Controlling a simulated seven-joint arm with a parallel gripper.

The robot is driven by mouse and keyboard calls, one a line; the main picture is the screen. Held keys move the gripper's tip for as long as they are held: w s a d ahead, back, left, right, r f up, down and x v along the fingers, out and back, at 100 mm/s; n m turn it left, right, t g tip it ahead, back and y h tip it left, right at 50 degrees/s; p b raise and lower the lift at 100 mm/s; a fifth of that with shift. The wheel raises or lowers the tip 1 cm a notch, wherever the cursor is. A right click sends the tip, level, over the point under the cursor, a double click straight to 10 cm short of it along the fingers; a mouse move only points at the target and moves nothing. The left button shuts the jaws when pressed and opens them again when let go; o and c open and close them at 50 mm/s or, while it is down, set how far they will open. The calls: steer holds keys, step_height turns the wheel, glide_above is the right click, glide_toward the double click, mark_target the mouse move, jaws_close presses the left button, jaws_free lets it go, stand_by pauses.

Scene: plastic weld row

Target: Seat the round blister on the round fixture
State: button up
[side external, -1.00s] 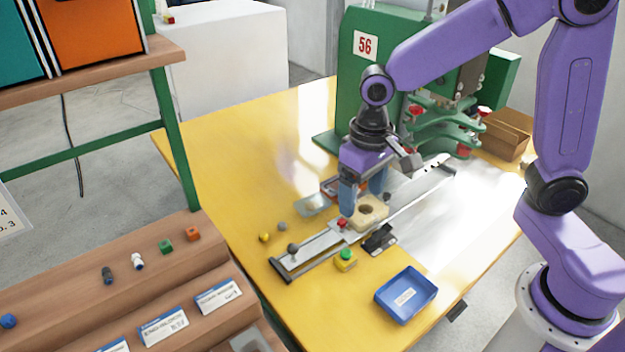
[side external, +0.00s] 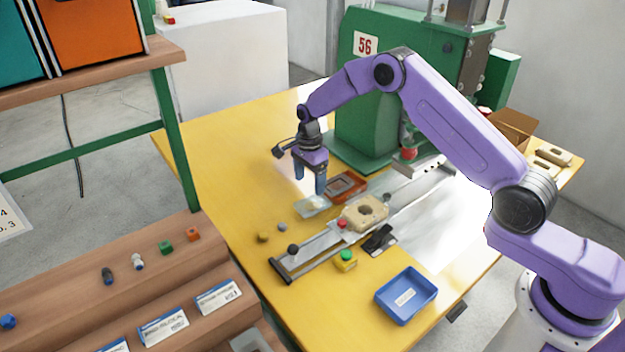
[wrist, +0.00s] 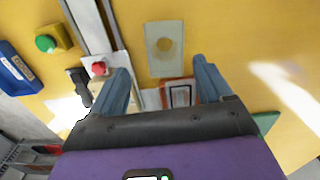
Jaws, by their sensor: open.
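The round blister (side external: 312,205) is a flat, clear, greyish card with a round middle, lying on the yellow table. In the wrist view the blister (wrist: 165,28) shows just beyond my fingertips, its round centre facing up. My gripper (side external: 309,187) points down above it, open and empty, with its two blue-grey fingers (wrist: 161,66) apart. The round fixture (side external: 352,219) is a beige block with a round hole, sitting on the slide rail to the right of the blister. I see nothing on the fixture.
A red-brown tray (side external: 334,191) lies behind the blister. A red knob (side external: 342,224), a black clamp (side external: 379,238) and a green button box (side external: 346,262) stand by the rail (side external: 295,262). A blue tray (side external: 406,315) is at the front. The green press (side external: 360,130) stands behind.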

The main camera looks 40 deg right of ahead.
mark_target(312, 197)
steer(key=shift+m, duration=0.7)
steer(key=shift+w+d+f, duration=0.1)
steer(key=shift+d+f, duration=0.15)
steer(key=shift+f, duration=1.2)
steer(key=shift+w+d+f, duration=0.1)
steer(key=shift+d+f, duration=0.15)
steer(key=shift+f, duration=1.15)
steer(key=shift+w+d+f, duration=0.1)
steer(key=shift+d+f, duration=0.15)
steer(key=shift+f, duration=1.2)
steer(key=c, duration=0.6)
steer(key=shift+c, duration=0.2)
steer(key=shift+r, duration=0.15)
steer(key=shift+r, duration=2.1)
steer(key=shift+r, duration=0.1)
